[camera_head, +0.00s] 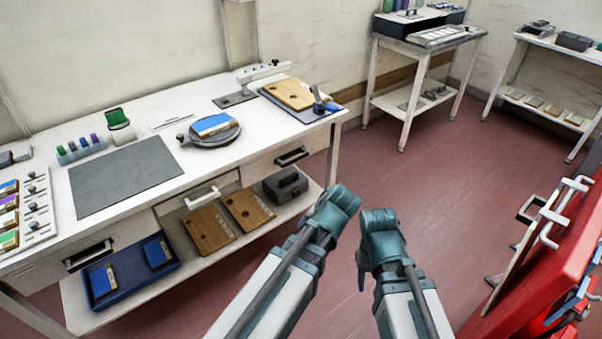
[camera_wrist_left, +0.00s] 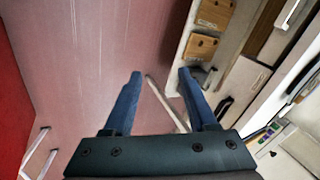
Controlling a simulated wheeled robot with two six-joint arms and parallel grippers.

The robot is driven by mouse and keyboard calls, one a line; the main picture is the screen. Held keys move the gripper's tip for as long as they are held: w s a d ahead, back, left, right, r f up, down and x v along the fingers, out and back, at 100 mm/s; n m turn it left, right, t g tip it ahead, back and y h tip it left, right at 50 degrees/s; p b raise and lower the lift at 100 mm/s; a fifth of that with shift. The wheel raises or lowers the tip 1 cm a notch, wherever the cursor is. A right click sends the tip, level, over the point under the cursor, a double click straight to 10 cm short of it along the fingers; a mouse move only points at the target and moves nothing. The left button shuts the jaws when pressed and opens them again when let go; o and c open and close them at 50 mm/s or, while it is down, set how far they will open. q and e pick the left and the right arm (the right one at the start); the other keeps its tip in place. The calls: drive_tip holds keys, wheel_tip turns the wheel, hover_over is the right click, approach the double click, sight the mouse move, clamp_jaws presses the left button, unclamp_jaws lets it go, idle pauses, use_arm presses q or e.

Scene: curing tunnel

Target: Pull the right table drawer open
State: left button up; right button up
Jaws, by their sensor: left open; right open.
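The right table drawer (camera_head: 262,170) is in the white workbench's front, below its right end, and looks shut. Its black bar handle (camera_head: 291,157) faces the floor side. In the left wrist view a black handle (camera_wrist_left: 223,108), seemingly the same one, lies to the right of the fingers. My left gripper (camera_wrist_left: 161,74) is open and empty, its two blue fingers over the floor, apart from the handle. In the head view both arms reach up from the bottom, to the right of the bench. My right gripper (camera_head: 383,232) is open and apart from the drawer; its fingertips are hard to make out.
The bench (camera_head: 150,113) has a middle drawer with a white handle (camera_head: 200,196) and a left drawer with a black one. Wooden boards (camera_head: 208,231) and a dark box (camera_head: 286,186) sit on its lower shelf. A red cabinet (camera_head: 560,270) stands at right. Floor between is clear.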

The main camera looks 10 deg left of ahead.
use_arm(q)
drive_tip(key=w+a+f+m+t+y+b, duration=0.1)
drive_tip(key=w+a+f+t+y+b, duration=0.2)
drive_tip(key=w+b, duration=0.5)
drive_tip(key=w+a+f+m+t+y+b, duration=0.1)
drive_tip(key=w+a+f+m+t+b, duration=0.1)
drive_tip(key=w+a+f+t+b, duration=0.45)
drive_tip(key=m+t+b, duration=0.3)
drive_tip(key=m+b, duration=0.2)
drive_tip(key=b, duration=0.6)
approach(296, 160)
drive_tip(key=shift+y, duration=0.4)
drive_tip(key=x, duration=1)
drive_tip(key=shift+w+f, duration=0.15)
drive_tip(key=shift+w, duration=0.15)
clamp_jaws()
